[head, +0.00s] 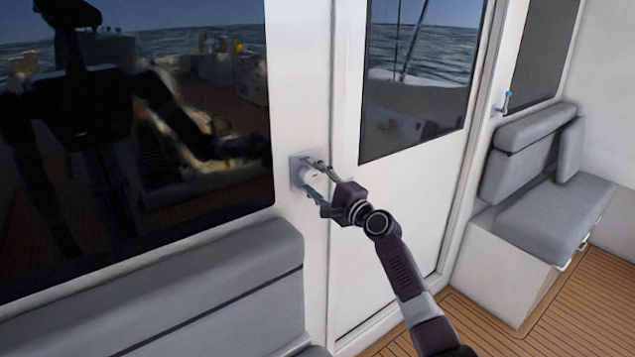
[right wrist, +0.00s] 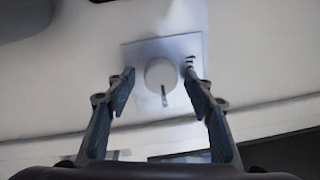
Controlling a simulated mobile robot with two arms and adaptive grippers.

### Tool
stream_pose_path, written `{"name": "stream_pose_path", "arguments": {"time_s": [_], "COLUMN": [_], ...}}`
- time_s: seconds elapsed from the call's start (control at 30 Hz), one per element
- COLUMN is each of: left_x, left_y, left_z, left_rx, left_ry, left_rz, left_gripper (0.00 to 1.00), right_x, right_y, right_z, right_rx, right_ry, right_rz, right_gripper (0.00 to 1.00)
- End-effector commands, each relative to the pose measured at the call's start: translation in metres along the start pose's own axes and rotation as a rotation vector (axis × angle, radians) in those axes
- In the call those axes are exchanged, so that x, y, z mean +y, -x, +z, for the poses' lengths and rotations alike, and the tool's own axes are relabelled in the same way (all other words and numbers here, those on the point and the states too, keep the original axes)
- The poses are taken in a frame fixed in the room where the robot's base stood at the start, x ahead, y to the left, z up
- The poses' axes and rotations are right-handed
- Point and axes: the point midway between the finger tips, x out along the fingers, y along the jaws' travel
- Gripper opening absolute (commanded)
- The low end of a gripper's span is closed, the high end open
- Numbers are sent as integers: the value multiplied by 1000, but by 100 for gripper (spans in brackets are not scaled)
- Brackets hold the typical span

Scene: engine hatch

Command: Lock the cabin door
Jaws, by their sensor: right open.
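The white cabin door (head: 345,255) stands in the middle of the head view, with a window in its upper part. A round white lock knob (right wrist: 161,74) sits on a square plate (right wrist: 137,53) beside the door. In the head view the knob (head: 311,176) and plate (head: 295,171) are partly covered by my right gripper (head: 310,179). In the right wrist view my right gripper (right wrist: 160,82) is open, with one fingertip on each side of the knob. Whether the fingers touch it I cannot tell. My left gripper is not in view.
A grey cushioned bench (head: 220,290) runs below the dark window (head: 130,120) at left. Another grey seat (head: 555,205) stands right of the door. A small blue-tipped handle (head: 507,100) is on the frame at right. Wooden deck floor (head: 490,325) is clear.

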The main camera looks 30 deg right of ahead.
Motion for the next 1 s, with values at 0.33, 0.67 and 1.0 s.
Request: {"name": "stream_pose_path", "arguments": {"time_s": [0.33,0.67,1.0], "left_x": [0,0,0], "left_y": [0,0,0], "left_z": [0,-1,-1], "left_rx": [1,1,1], "left_ry": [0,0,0], "left_rz": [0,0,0], "left_gripper": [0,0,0], "right_x": [2,2,1], "right_y": [39,97,120], "right_z": [-1,-1,-1], "right_rx": [1,1,1], "right_ry": [2,1,-1], "right_rz": [2,3,1], "right_gripper": [48,48,48]}}
